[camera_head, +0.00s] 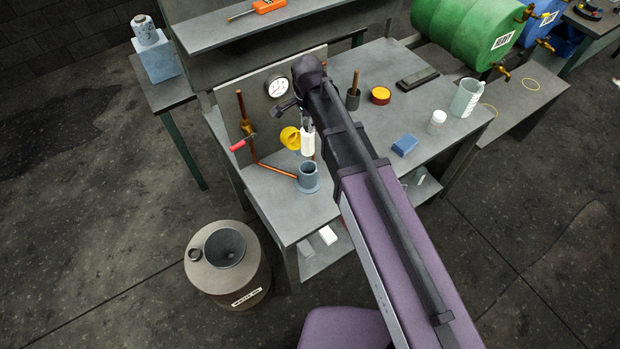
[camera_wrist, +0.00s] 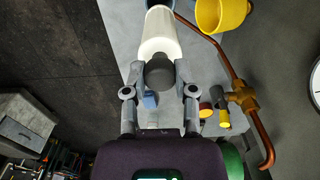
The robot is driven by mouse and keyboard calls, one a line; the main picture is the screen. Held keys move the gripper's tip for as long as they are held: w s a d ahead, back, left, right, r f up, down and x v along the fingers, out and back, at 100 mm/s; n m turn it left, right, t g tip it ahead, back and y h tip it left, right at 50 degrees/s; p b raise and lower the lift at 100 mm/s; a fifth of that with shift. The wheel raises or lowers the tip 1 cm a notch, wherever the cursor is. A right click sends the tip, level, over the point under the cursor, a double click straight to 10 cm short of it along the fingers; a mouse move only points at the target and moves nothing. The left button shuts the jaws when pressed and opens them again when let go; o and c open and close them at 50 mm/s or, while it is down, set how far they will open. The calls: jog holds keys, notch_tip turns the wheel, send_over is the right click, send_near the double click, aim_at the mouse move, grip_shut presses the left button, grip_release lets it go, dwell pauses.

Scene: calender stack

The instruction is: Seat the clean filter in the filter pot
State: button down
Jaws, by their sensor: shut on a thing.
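The clean filter is a white cylinder (camera_head: 308,142) with a dark end cap, hanging roughly upright in the head view. My gripper (camera_head: 305,122) is shut on its upper end. In the wrist view my gripper's two fingers (camera_wrist: 160,76) lie either side of the dark cap, and the white filter body (camera_wrist: 158,36) points away from me. The filter pot (camera_head: 308,180) is a blue-grey open cup on the bench, below the filter and apart from it. A sliver of blue (camera_wrist: 160,3) shows past the filter's far end in the wrist view; the pot's inside is mostly hidden there.
A yellow cup (camera_head: 289,138) is beside the filter at the panel. A copper pipe (camera_head: 270,165) with a red-handled valve (camera_head: 238,145) runs to the pot. A gauge (camera_head: 277,87) is on the panel. A blue block (camera_head: 404,145) lies right of my arm on the bench (camera_head: 350,205).

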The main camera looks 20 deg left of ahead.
aim_at(308, 137)
jog(key=shift+f+b, duration=6.75)
jog(key=shift+f, duration=0.05)
jog(key=shift+f+b, duration=2.2)
jog(key=shift+f, duration=0.15)
jog(key=shift+c, duration=2.1)
grip_release()
jog(key=shift+r, duration=0.2)
notch_tip(308, 137, up, 12)
jog(key=p, duration=1.2)
